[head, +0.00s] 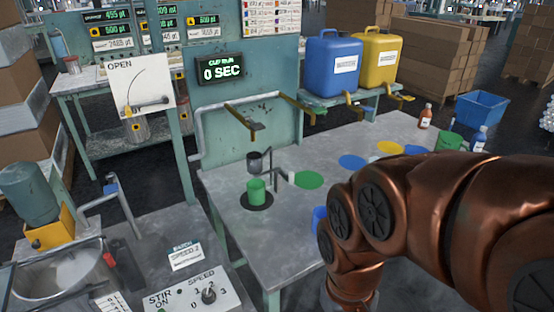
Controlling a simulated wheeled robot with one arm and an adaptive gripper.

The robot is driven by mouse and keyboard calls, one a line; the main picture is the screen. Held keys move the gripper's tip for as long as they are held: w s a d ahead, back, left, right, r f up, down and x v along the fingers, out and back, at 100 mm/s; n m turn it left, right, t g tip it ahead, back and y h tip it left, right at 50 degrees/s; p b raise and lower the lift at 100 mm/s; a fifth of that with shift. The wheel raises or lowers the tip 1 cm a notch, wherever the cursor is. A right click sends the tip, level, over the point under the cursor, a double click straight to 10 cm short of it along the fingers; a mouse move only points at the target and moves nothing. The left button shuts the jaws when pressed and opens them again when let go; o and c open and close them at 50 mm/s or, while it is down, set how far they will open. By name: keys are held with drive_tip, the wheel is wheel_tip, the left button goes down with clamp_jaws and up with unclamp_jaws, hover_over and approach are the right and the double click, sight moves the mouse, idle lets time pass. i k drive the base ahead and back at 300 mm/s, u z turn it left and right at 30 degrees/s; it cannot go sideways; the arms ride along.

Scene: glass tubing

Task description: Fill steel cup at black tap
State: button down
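I cannot pick out a tap that is clearly black. A small dark grey metal cup (254,161) is held on a stand above a green cup (257,190), which stands on a black disc (257,202) on the grey table (235,222). I cannot tell whether the dark cup is the steel cup. A brass-coloured arm with a dark end (254,127) hangs above it. My copper-coloured arm covers the lower right, and its far end runs out of the bottom edge. My gripper is not in view.
A blue jug (333,65) and a yellow jug (378,58) with brass taps stand on a shelf behind. Coloured discs, bottles and a blue crate (481,107) are at the right. A blue item (318,217) is partly hidden by my arm. A steel basin (65,275) is at lower left.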

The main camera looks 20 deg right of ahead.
sight(254, 126)
drive_tip(key=z, duration=0.05)
drive_tip(key=k, duration=0.55)
drive_tip(key=u, duration=0.65)
drive_tip(key=i, duration=1.05)
drive_tip(key=u, duration=0.45)
